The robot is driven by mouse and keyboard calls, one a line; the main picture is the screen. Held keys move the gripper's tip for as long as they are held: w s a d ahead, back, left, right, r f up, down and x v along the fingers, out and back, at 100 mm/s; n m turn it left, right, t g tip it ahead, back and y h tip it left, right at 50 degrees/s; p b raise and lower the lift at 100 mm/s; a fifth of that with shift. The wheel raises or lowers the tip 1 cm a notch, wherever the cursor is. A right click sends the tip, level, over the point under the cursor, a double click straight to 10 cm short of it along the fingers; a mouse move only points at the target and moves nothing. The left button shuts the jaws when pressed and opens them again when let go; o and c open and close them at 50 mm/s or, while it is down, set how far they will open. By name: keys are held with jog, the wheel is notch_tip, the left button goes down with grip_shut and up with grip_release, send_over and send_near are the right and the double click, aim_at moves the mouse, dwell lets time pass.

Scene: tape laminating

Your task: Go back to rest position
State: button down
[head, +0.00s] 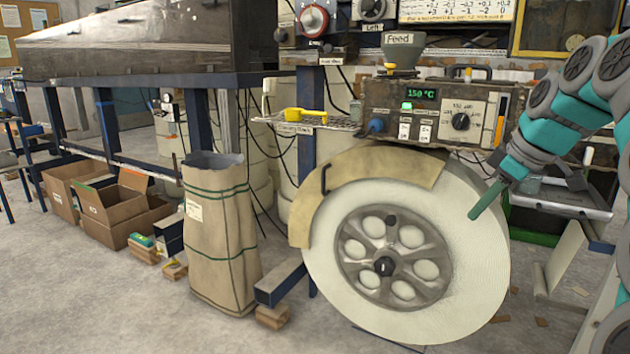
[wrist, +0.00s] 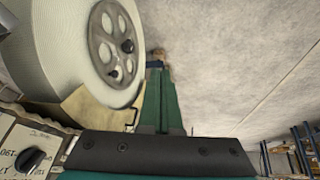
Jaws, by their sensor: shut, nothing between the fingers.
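My gripper (head: 488,199) is at the right of the head view, its teal fingers closed together and pointing down and left, in front of the right side of the large white tape reel (head: 470,250). Nothing is held. In the wrist view the shut fingers (wrist: 158,75) point up the picture, with the reel (wrist: 60,60) to their left. I cannot tell whether the fingertips touch the reel. My arm comes in from the upper right of the head view.
A control box (head: 440,112) with a green display stands above the reel, next to a grey feed funnel (head: 400,50). A tan sack (head: 215,235) and cardboard boxes (head: 115,208) stand at left. A grey tray (head: 560,197) lies behind my gripper. The front left floor is clear.

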jog(key=s+a+f+m+g+h, duration=0.1)
jog(key=s+a+f+m+g, duration=0.2)
jog(key=s+a+f, duration=1.1)
jog(key=s+a+f+m+g+h, duration=0.1)
jog(key=s+f+m, duration=0.2)
jog(key=s+f, duration=0.3)
jog(key=s+a+f+m+g, duration=0.1)
jog(key=s+f, duration=0.5)
jog(key=s, duration=0.7)
jog(key=shift+m+g+h, duration=0.4)
jog(key=shift+m+g, duration=0.3)
jog(key=shift+m, duration=0.2)
jog(key=shift+a+f, duration=0.1)
